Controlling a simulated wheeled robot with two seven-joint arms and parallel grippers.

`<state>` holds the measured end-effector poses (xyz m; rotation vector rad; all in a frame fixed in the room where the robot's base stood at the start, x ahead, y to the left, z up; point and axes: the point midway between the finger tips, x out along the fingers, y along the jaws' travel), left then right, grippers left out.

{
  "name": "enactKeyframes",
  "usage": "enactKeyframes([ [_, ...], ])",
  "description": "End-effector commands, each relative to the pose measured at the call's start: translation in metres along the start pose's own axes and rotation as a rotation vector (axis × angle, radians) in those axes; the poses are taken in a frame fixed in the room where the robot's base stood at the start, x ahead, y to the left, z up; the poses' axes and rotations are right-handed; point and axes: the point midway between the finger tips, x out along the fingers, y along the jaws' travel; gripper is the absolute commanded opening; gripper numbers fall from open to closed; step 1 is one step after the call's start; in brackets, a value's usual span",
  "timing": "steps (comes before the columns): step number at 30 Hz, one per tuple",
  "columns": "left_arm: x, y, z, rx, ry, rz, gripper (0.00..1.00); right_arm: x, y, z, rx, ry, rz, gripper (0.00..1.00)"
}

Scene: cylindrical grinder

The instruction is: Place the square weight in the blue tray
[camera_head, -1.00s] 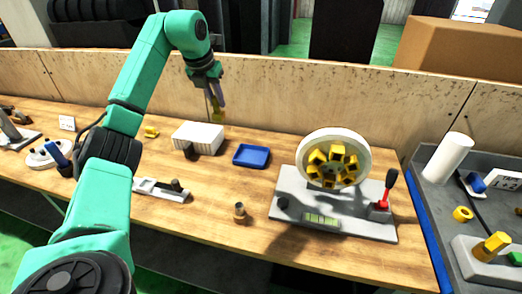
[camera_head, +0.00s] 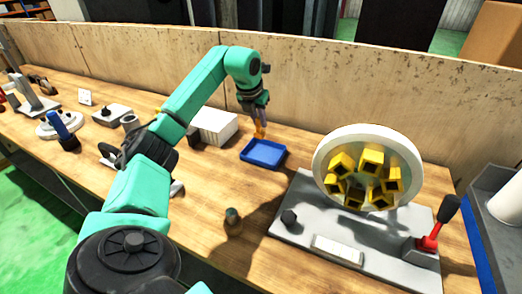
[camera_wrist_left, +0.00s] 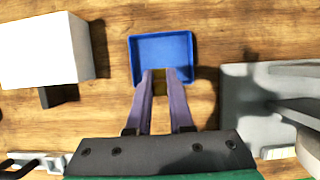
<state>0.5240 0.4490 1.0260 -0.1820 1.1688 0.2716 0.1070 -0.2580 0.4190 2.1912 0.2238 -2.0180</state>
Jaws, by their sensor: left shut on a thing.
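My left gripper (camera_head: 259,120) is shut on the square weight (camera_head: 259,132), a small yellow-orange piece pointing down between the fingertips. The blue tray (camera_head: 270,165) is a shallow rectangle on the wooden table, and the weight is over its back part in the head view. The wrist view shows the tray (camera_wrist_left: 160,48) ahead of my left gripper (camera_wrist_left: 158,78), with the weight (camera_wrist_left: 158,90) between the fingertips at its near edge. The fingers hide part of the weight. I cannot tell its exact height above the tray. My right gripper is not in view.
A white box (camera_head: 214,126) stands left of the tray. On the right is a grey-based machine with a round wheel (camera_head: 330,150) holding several yellow square pieces, and a red-based lever (camera_head: 430,242). A small cylindrical part (camera_head: 233,222) stands in front. A wooden panel runs behind.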

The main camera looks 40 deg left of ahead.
Motion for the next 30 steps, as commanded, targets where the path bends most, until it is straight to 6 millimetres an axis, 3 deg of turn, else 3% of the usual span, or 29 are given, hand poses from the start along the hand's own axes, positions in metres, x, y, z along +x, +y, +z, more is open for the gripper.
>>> enactKeyframes([
  [3,0.035,0.001,-0.016,0.001,0.005,0.003,0.0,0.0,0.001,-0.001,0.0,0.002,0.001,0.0],
  [12,0.086,0.0,-0.036,0.0,0.002,-0.001,0.0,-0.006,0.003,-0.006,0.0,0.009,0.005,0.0],
  [23,0.097,0.0,-0.04,-0.001,-0.002,0.0,0.0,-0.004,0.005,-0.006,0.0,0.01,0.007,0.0],
  [24,0.096,0.0,-0.04,0.0,-0.001,0.0,0.35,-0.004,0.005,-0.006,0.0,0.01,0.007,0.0],
  [25,0.096,0.0,-0.04,0.0,-0.001,0.0,0.46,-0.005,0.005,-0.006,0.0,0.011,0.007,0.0],
  [30,0.096,0.0,-0.039,0.0,-0.001,0.0,0.5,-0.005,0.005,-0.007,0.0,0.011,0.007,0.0],
])
